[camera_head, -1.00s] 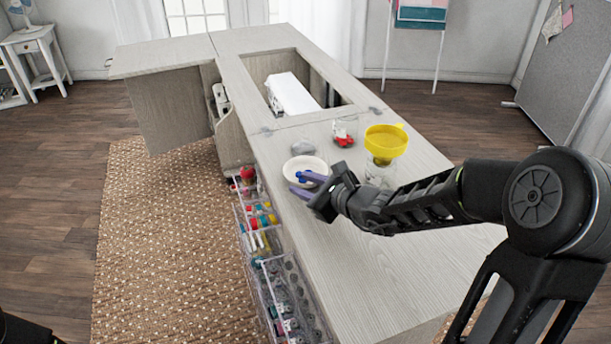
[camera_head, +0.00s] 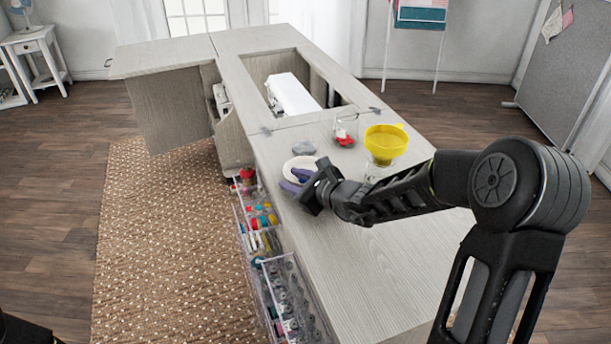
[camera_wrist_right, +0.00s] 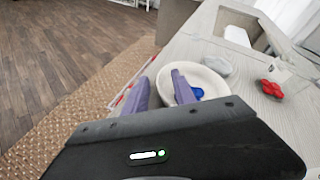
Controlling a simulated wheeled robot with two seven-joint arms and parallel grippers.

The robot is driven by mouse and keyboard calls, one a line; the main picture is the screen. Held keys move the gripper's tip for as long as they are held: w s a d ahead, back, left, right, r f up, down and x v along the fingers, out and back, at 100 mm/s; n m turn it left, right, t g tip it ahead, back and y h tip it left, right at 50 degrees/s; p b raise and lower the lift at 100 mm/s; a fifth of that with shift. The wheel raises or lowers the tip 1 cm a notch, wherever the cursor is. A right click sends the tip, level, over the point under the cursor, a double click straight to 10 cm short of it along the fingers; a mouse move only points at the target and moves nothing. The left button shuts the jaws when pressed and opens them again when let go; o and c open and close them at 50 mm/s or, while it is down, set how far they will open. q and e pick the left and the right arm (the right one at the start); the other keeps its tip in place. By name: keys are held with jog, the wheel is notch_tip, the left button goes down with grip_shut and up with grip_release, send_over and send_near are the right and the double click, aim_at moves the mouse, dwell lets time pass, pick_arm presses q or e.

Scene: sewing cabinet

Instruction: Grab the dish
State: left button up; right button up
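The dish is a shallow white round dish (camera_head: 297,163) on the cabinet top, near its left edge. The right wrist view shows the dish (camera_wrist_right: 212,80) with a small blue thing (camera_wrist_right: 197,93) inside. My right gripper (camera_head: 296,180) is open, with two purple fingers, at the dish's near left side. In the wrist view one finger of the gripper (camera_wrist_right: 160,88) lies over the dish's inside and the other outside its left rim. Whether either touches the rim I cannot tell.
A grey stone-like lump (camera_head: 304,148), a glass with red pieces (camera_head: 345,130) and a yellow-topped jar (camera_head: 385,143) stand near the dish. Clear racks of sewing supplies (camera_head: 272,260) hang along the cabinet's left side. The cabinet's near top (camera_head: 380,270) is clear.

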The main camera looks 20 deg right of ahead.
jog(key=shift+c, duration=0.4)
grip_shut()
notch_tip(320, 180, up, 10)
jog(key=p, duration=0.2)
dwell(0.6)
dwell(0.5)
